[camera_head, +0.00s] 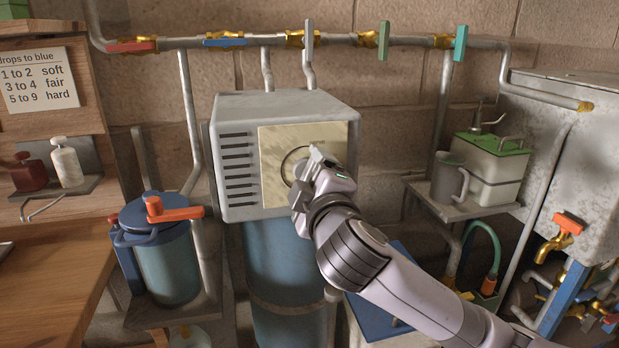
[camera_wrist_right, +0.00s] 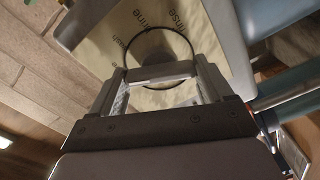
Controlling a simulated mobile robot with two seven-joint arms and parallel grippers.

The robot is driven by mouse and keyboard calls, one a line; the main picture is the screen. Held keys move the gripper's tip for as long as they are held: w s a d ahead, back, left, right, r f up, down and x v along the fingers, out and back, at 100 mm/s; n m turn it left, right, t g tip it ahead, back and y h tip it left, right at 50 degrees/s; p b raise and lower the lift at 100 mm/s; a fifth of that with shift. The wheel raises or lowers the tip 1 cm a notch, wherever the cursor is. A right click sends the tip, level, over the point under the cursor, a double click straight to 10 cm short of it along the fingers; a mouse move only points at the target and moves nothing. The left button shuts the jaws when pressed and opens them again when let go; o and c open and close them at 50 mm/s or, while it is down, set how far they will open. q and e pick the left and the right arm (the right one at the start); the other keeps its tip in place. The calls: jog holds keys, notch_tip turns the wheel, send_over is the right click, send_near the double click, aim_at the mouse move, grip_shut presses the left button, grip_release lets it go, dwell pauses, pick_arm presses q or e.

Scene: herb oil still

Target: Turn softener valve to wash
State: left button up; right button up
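The softener's grey control box (camera_head: 285,100) sits on a blue tank (camera_head: 285,270). Its cream front panel (camera_head: 275,135) carries a ringed dial, mostly covered by my right gripper (camera_head: 312,170) in the head view. In the right wrist view, the panel (camera_wrist_right: 110,40) shows the words "rinse" and "brine" beside the ring. A light grey handle bar (camera_wrist_right: 160,73) crosses the dial. My right gripper (camera_wrist_right: 162,90) has its fingers apart, one at each end of this bar. I cannot tell whether they press on it. My left gripper is out of view.
Pipes with several coloured valve levers, such as a red one (camera_head: 131,46), run above the box. A blue-lidded jug (camera_head: 165,260) with an orange handle stands at left. A metal tank (camera_head: 570,130) and a shelf with a mug (camera_head: 448,182) are at right.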

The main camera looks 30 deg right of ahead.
jog(key=shift+m, duration=3.8)
jog(key=o, duration=1)
jog(key=shift+c, duration=0.2)
jog(key=shift+s, duration=0.15)
jog(key=v, duration=0.7)
jog(key=shift+b, duration=0.35)
